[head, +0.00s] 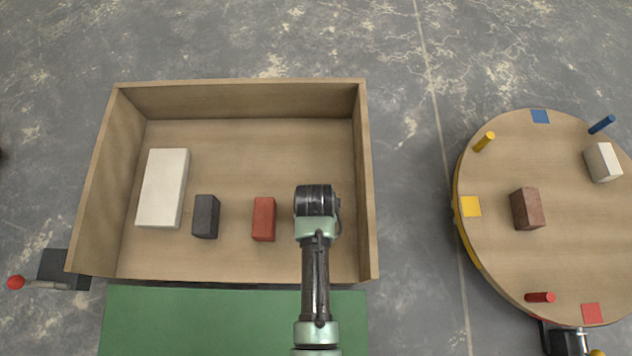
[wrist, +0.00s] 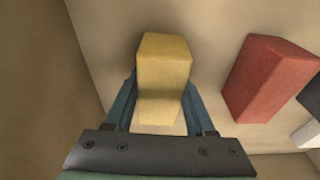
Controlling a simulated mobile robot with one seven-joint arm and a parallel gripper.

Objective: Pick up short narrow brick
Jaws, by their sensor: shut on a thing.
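A short, narrow yellow brick (wrist: 163,65) stands between the two blue-grey fingers of my gripper (wrist: 160,88) in the wrist view. My gripper is shut on it, one finger along each side. In the head view my wrist covers both the brick and the fingers, at the right part of the wooden box (head: 240,261). Whether the brick touches the box floor is hard to tell.
The box also holds a red brick (head: 264,219), a dark grey brick (head: 206,216) and a larger white block (head: 162,188). The red brick also shows in the wrist view (wrist: 268,80), right of my gripper. A round turntable (head: 500,245) with brown (head: 527,209) and whitish (head: 603,162) blocks stands right.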

